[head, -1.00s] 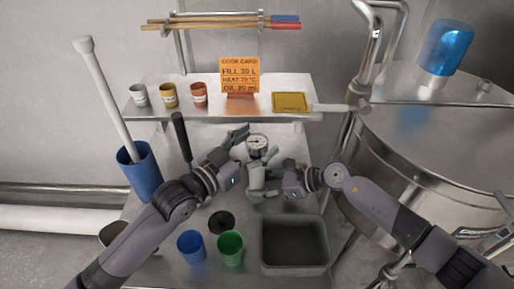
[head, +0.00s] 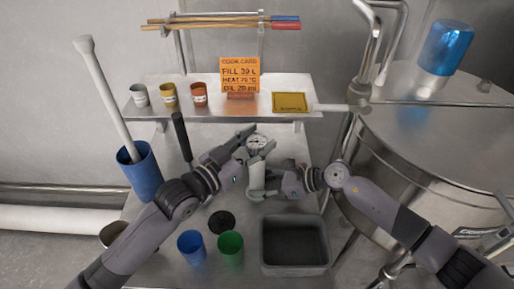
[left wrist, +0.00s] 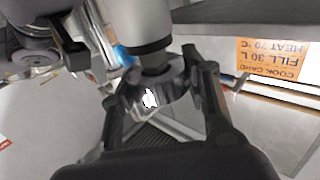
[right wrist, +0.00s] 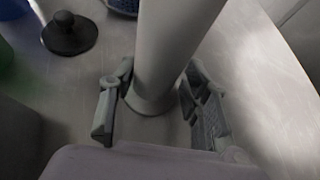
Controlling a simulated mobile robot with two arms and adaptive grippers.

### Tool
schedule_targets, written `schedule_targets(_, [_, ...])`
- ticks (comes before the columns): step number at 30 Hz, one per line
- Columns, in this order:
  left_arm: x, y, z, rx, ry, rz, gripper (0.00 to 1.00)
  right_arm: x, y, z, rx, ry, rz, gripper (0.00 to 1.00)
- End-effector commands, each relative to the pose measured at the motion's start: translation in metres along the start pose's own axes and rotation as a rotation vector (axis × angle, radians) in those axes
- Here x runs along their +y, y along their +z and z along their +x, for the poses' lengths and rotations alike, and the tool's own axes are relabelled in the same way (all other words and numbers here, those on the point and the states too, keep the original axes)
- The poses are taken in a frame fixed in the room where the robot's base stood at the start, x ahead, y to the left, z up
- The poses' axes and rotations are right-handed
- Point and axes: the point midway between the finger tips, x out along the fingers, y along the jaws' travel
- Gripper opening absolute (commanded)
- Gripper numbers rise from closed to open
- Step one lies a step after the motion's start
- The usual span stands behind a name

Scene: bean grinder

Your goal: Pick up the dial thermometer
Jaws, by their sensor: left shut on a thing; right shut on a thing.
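The dial thermometer (head: 257,141) has a round white face and sits at the top of a pale grey cylinder (head: 257,172) over the steel table. My left gripper (head: 255,143) is shut on the thermometer's round head, with one finger on each side. In the left wrist view the chrome head (left wrist: 152,96) lies between the fingers, below the cylinder's dark neck. My right gripper (head: 268,190) is shut on the cylinder's lower part. In the right wrist view the cylinder (right wrist: 168,50) stands between its fingers. The dial is partly covered by the left fingers.
A grey tub (head: 295,268), a blue cup (head: 191,247), a green cup (head: 230,248) and a black lid (head: 221,222) are in front. A shelf (head: 220,112) with small cups and an orange card (head: 239,75) is behind. A large kettle (head: 450,150) stands right.

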Motion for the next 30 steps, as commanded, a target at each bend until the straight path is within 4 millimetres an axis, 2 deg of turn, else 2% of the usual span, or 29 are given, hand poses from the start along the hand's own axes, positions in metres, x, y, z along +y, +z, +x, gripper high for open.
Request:
schedule_targets(4, [0.000,0.000,0.000,0.001,0.000,0.000,0.13,0.000,-0.002,0.000,0.003,0.001,0.002,0.28])
schedule_targets(10, [0.000,-0.001,0.000,0.001,0.000,0.000,0.13,0.000,-0.002,0.000,0.003,0.001,0.002,0.28])
schedule_targets(14, [0.000,-0.011,0.000,0.004,0.001,0.002,0.13,0.000,-0.002,0.000,0.003,0.001,0.002,0.28])
schedule_targets(17, [0.000,-0.030,0.000,0.010,0.001,0.004,0.13,0.000,-0.002,0.000,0.003,0.001,0.002,0.28])
schedule_targets(30, [0.000,-0.144,0.000,0.008,0.000,0.005,0.13,0.001,-0.002,0.000,0.004,0.001,0.002,0.28])
